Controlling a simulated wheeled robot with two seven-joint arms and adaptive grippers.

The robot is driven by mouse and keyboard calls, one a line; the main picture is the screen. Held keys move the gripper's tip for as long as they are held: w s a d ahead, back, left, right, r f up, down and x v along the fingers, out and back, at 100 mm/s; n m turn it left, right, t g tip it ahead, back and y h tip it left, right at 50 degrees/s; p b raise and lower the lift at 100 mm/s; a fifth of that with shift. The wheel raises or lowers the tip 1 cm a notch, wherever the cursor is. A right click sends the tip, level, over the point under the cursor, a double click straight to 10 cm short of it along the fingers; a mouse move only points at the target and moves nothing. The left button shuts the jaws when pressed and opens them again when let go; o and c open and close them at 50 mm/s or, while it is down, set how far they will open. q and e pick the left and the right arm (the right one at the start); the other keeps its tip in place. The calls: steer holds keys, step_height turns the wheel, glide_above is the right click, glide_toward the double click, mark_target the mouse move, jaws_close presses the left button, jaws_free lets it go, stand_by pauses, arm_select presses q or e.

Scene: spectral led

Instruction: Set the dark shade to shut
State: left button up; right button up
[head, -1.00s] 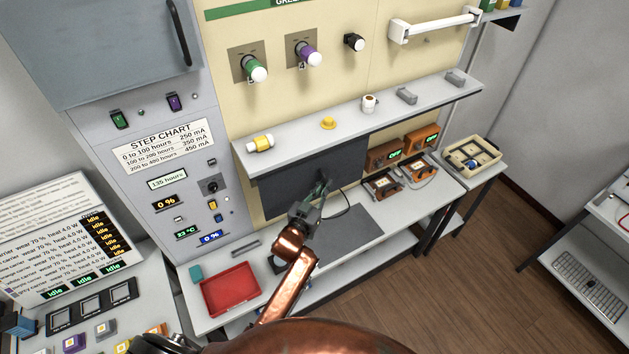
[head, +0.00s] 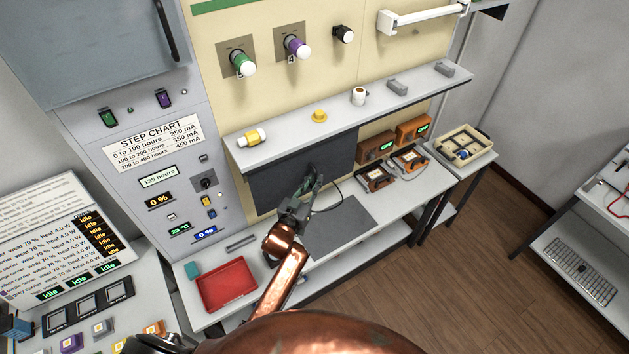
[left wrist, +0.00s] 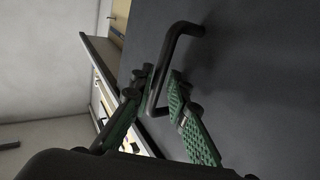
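The dark shade (head: 274,187) is a flat dark grey panel below the long shelf on the back wall. It also fills much of the left wrist view (left wrist: 265,75). A black bar handle (left wrist: 168,60) stands out from it. My left gripper (head: 312,178) is at the panel's front, by the handle. In the left wrist view its two green-padded fingers (left wrist: 157,88) stand on either side of the handle bar, with small gaps seeming to show. Firm contact cannot be made out. My right gripper is not in view.
The shelf (head: 290,137) above carries a yellow-and-white cylinder (head: 252,137), a yellow knob (head: 319,115) and a roll (head: 359,96). A dark grey mat (head: 340,225) and a red tray (head: 226,285) lie on the bench below. Orange-cased devices (head: 377,147) stand to the right.

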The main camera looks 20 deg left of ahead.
arm_select(q)
steer(key=s+a, duration=0.2)
steer(key=s, duration=0.9)
steer(key=shift+s, duration=0.4)
steer(key=shift+a, duration=0.1)
